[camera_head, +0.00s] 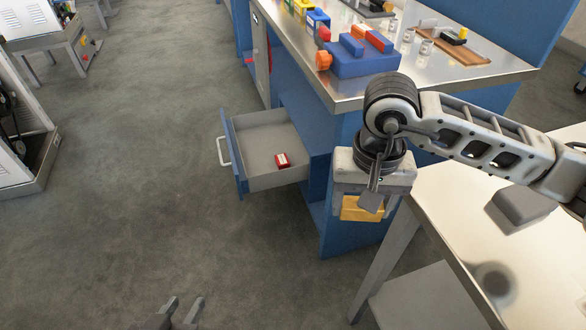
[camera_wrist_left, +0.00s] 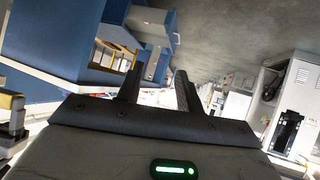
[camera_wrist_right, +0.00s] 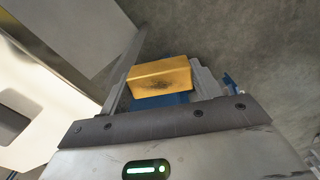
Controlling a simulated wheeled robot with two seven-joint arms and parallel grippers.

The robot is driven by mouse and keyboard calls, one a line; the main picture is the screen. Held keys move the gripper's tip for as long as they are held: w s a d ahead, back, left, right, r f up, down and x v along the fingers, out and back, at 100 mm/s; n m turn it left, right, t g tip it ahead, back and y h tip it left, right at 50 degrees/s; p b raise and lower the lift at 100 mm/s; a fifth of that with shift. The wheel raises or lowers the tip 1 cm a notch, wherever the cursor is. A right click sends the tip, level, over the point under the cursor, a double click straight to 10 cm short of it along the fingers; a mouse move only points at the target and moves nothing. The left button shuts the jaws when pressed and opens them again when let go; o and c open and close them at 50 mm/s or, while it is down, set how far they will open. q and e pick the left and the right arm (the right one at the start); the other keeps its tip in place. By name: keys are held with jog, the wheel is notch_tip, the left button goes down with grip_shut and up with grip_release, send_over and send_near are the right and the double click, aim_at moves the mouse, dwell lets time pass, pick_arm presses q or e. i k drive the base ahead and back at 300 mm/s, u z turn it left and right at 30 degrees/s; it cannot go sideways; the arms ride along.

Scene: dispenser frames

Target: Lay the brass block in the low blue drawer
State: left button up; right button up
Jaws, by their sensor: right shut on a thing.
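The brass block (camera_head: 360,211) is a yellow-gold bar. My right gripper (camera_head: 366,201) is shut on it and holds it in the air, to the right of the blue drawer. The block also shows between the fingers in the right wrist view (camera_wrist_right: 160,77). The low blue drawer (camera_head: 240,160) is pulled open, with a grey inside and a white handle. My left gripper (camera_head: 183,309) is at the bottom edge of the head view, its fingers apart and empty, well short of the drawer. Its fingers also show apart in the left wrist view (camera_wrist_left: 158,88).
A small red box (camera_head: 282,160) lies in the drawer near its right front, with bare floor around it. The blue workbench (camera_head: 345,96) rises behind. A pale table (camera_head: 450,215) stands at the right with a grey block (camera_head: 520,206). Open floor lies left of the drawer.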

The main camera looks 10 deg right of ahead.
aim_at(255, 156)
jog(key=z, duration=1.15)
jog(key=k, duration=0.15)
jog(key=u, duration=2.25)
jog(key=i, duration=2.25)
jog(key=z, duration=1.2)
jog(key=i, duration=1.15)
jog(key=z, duration=1.15)
